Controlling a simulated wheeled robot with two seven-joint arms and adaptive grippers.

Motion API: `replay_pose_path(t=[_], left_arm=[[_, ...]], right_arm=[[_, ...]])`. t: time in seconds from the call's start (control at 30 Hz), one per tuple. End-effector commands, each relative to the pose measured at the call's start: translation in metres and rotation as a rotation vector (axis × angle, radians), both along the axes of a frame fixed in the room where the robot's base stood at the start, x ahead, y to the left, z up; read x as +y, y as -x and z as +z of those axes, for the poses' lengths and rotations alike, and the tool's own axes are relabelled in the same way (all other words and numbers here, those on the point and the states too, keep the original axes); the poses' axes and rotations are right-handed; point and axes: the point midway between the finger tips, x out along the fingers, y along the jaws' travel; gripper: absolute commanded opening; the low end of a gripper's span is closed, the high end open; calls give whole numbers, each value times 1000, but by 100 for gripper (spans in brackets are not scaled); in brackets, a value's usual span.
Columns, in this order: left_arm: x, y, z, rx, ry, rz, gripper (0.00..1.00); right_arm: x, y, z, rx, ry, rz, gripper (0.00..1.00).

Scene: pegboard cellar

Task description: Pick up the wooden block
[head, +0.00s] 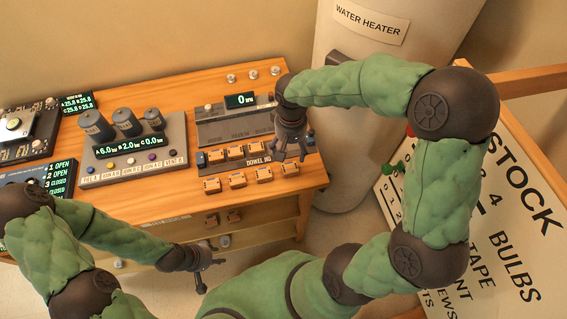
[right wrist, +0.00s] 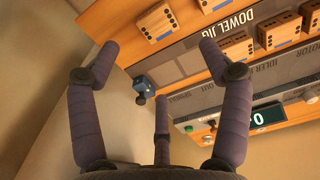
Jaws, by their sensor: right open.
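Several similar small wooden blocks lie on the bench. A front row includes one block (head: 237,180) and the rightmost block (head: 288,170); a second row on the dowel jig (head: 222,132) includes another block (head: 236,152). Which one the task means, I cannot tell. My right gripper (head: 291,154) hangs open above the jig's right end, close to the rightmost blocks. In the right wrist view its fingers (right wrist: 160,75) are spread and empty, with a block (right wrist: 152,22) beyond them near the bench edge. My left gripper (head: 212,272) is low before the bench, fingers spread, empty.
The bench (head: 150,212) holds a grey console (head: 135,160) with canisters at left. A small blue part (right wrist: 145,84) with a black knob sits by the jig's end. A water heater (head: 345,150) stands right of the bench; a stock sign (head: 510,240) leans further right.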

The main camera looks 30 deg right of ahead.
Motion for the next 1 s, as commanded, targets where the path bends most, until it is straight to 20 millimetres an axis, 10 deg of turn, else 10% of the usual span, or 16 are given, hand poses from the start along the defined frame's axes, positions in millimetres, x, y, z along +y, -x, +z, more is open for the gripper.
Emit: replay_pose_path(t=[1.0], left_arm=[[0,0,-31,0,0,0,40]], right_arm=[[1,4,-99,1,-3,1,78]])
